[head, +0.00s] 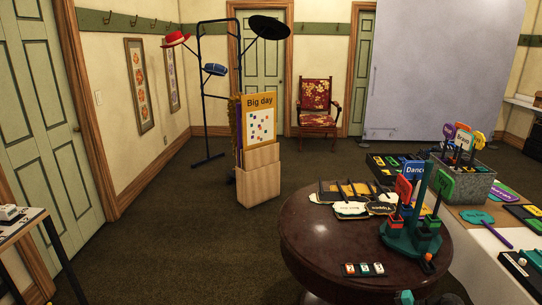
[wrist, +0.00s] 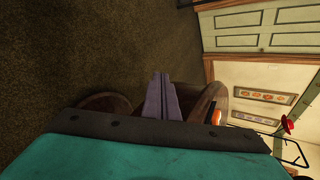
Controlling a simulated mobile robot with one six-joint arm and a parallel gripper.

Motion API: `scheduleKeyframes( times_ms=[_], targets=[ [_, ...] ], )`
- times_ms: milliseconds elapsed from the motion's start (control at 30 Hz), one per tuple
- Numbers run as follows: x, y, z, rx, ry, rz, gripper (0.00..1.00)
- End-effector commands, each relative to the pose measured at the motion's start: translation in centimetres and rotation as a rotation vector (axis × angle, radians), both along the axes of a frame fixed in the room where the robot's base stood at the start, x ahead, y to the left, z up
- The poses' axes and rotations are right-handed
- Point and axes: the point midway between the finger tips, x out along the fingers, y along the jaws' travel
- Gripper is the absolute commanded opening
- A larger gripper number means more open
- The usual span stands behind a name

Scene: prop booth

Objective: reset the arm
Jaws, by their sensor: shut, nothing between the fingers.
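My gripper (wrist: 163,82) shows in the wrist view as two grey-purple fingers. They are together, with nothing between them. The teal wrist housing with a dark edge strip fills the bottom of that view. A dark brown rounded surface (wrist: 108,102) shows on both sides of the fingers, partly hidden by them. I cannot tell from this how far apart the fingers and that surface are. In the head view the gripper cannot be made out.
A round brown table (head: 308,246) holds a teal stand (head: 408,241), sign props (head: 350,209) and small number blocks (head: 363,269). A white table (head: 481,263) with a grey sign box (head: 463,184) adjoins right. A "Big day" stand (head: 260,150) and hat rack (head: 206,115) stand behind. Carpet (head: 170,235) is clear at left.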

Motion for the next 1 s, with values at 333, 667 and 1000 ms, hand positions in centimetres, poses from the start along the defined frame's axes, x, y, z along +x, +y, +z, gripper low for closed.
scheduleKeyframes(
  times_ms=[333,667,1000],
  targets=[
    [-3.3,11.6,-7.0,-0.039,0.138,0.197,0.0],
    [-9.5,20.2,-13.3,-0.126,0.27,0.391,0.0],
    [-18.6,25.9,-19.0,-0.274,0.399,0.613,0.0]
  ],
)
